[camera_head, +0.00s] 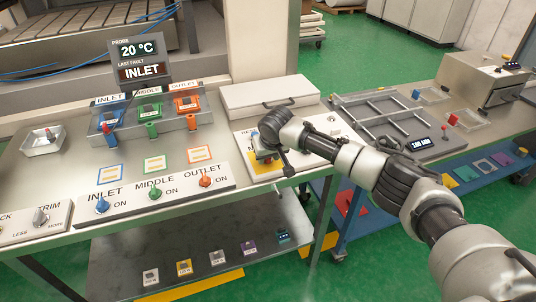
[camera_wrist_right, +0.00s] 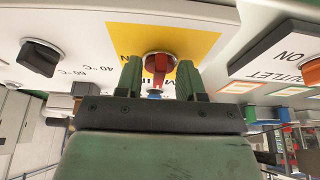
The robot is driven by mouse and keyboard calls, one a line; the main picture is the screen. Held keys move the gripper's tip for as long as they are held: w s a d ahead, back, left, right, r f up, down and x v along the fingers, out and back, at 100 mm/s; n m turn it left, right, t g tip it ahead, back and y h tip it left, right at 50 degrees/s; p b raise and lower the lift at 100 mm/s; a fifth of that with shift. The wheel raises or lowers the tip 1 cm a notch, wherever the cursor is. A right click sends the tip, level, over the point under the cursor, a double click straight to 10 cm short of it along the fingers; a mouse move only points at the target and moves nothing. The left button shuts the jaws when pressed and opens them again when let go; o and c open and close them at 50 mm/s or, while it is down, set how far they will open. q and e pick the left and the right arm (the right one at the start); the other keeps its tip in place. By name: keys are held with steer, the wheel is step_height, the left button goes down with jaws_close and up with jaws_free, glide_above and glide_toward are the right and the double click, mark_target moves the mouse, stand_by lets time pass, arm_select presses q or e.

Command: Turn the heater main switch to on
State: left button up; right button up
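The heater main switch is a red rotary knob (camera_wrist_right: 158,66) on a yellow plate (camera_wrist_right: 195,40) in the right wrist view, which shows the panel upside down. Its handle lies roughly along the gripper's length. Part of the lettering beside it is covered by the fingers. My right gripper (camera_wrist_right: 160,78) is open, with one green finger on each side of the knob and gaps to its handle. In the head view my right gripper (camera_head: 268,152) is over the yellow plate (camera_head: 252,162), and the knob is hidden there. My left gripper is out of view.
A black knob (camera_wrist_right: 40,57) with temperature marks sits on the same panel. Left of it in the head view are the INLET, MIDDLE and OUTLET switches (camera_head: 153,193). A white box with a handle (camera_head: 268,96) stands behind. A display (camera_head: 140,60) reads 20 °C and INLET.

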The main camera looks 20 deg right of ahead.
jaws_close()
steer(key=shift+r, duration=0.1)
